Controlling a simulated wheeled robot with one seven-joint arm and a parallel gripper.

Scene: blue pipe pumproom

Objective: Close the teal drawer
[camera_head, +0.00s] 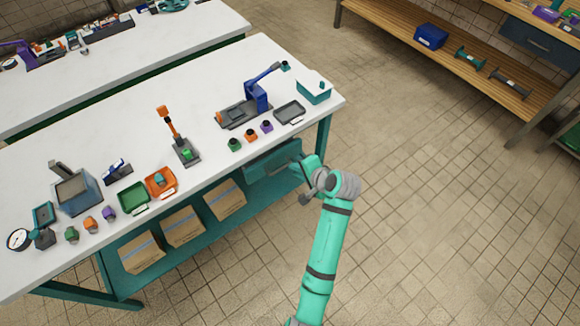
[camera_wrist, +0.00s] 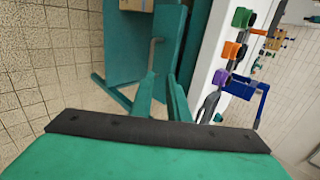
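The teal drawer (camera_head: 268,160) sits under the front edge of the white-topped workbench, near its right end. Its front appears to stand out a little from the bench; how far it is open is hard to tell. In the wrist view the teal drawer front (camera_wrist: 172,35) carries a grey bar handle (camera_wrist: 154,54). My gripper (camera_head: 300,163) is beside the drawer's right end, below the tabletop. In the wrist view my gripper's two teal fingers (camera_wrist: 162,88) are apart with nothing between them, pointing toward the drawer front. Contact is not clear.
The white tabletop (camera_head: 215,85) above holds small tools, trays and coloured blocks. Cardboard boxes (camera_head: 183,226) stand on the teal shelf below. A teal bench leg (camera_head: 323,130) is close to my gripper. Tiled floor (camera_head: 430,200) to the right is clear.

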